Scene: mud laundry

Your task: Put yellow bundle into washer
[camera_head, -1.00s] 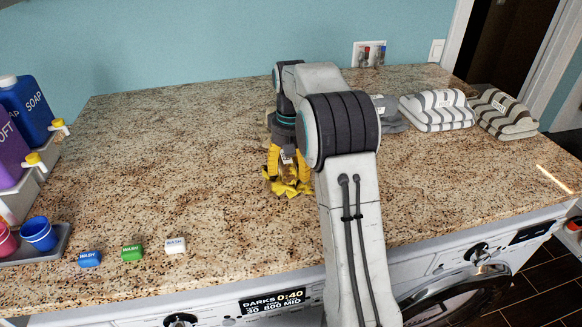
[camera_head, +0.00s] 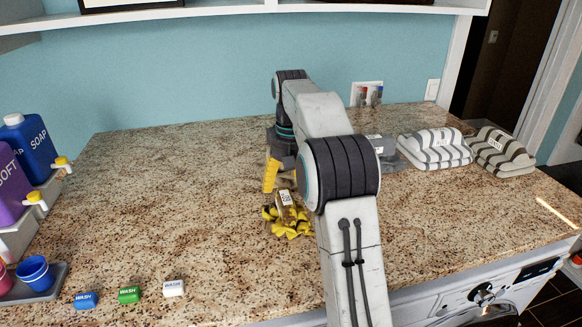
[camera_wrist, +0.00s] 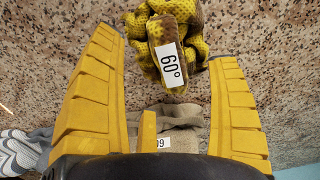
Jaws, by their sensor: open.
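The yellow bundle (camera_head: 287,226), crumpled with brown dirt patches and a white tag, lies on the speckled counter. It also shows in the wrist view (camera_wrist: 200,40), where the tag reads 60°. My gripper (camera_wrist: 164,46) is open, its yellow fingers spread with the bundle beyond and partly between their tips. In the head view one yellow finger (camera_head: 271,172) shows just behind the bundle; the other is hidden by my arm. I cannot tell whether a finger touches the bundle. The white washer (camera_head: 455,305) is under the counter at lower right, its door mostly out of frame.
A beige bundle (camera_wrist: 180,137) shows between the fingers in the wrist view. Striped folded towels (camera_head: 436,150) lie at back right. Soap bottles (camera_head: 30,150) and a blue cup (camera_head: 36,272) stand left. Small wash blocks (camera_head: 129,295) lie front left. The counter's left middle is clear.

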